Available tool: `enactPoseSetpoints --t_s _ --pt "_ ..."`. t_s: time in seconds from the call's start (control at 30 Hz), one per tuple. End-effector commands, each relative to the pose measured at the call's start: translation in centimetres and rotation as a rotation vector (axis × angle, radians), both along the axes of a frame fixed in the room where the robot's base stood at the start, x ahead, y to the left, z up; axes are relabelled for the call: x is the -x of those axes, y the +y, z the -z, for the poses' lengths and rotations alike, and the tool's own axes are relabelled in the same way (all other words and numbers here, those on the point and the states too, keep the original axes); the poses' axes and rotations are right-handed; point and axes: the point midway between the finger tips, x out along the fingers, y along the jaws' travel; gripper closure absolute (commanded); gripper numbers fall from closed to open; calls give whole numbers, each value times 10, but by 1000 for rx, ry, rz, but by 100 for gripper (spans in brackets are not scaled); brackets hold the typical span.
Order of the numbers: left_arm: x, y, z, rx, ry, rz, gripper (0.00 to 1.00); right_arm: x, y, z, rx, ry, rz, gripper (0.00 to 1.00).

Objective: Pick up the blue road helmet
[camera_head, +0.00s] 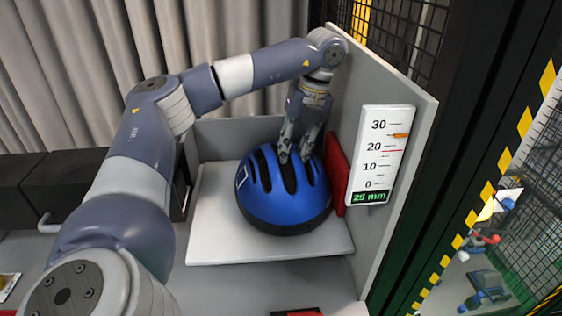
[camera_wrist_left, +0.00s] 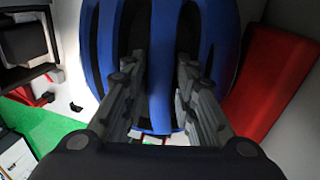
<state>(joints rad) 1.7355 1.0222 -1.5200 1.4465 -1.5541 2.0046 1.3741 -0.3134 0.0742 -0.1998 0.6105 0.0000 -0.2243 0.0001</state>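The blue road helmet (camera_head: 285,207), with black vents and a dark lower rim, sits upright on a light grey board (camera_head: 215,225) in the head view. My left gripper (camera_head: 295,157) reaches down onto its top from above. In the left wrist view the two fingers (camera_wrist_left: 160,65) stand close on either side of a blue rib of the helmet (camera_wrist_left: 217,35), drawn in on it. The fingertips are partly hidden in the vents. The helmet seems to rest on the board; no gap shows under it. My right gripper is not in view.
A red pad (camera_head: 337,172) stands upright close to the helmet's right side, and it shows in the left wrist view (camera_wrist_left: 275,80). A grey wall with a scale plate (camera_head: 380,155) reading 25 mm rises to the right. A low grey wall (camera_head: 230,137) stands behind.

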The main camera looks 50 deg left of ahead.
Motion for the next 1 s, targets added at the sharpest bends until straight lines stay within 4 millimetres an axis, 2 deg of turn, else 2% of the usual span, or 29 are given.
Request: enactPoseSetpoints --t_s 0.07,0.2,0.37,0.77,1.0 --pt "0 0 0 0 0 0 74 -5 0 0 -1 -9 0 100" --pt "0 0 0 0 0 0 100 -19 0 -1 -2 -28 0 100" --pt "0 0 -1 0 0 0 100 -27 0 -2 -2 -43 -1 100" --pt "3 -2 -6 -1 -3 1 100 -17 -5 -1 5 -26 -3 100" --pt "21 -11 -23 -3 -6 4 100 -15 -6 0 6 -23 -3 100"
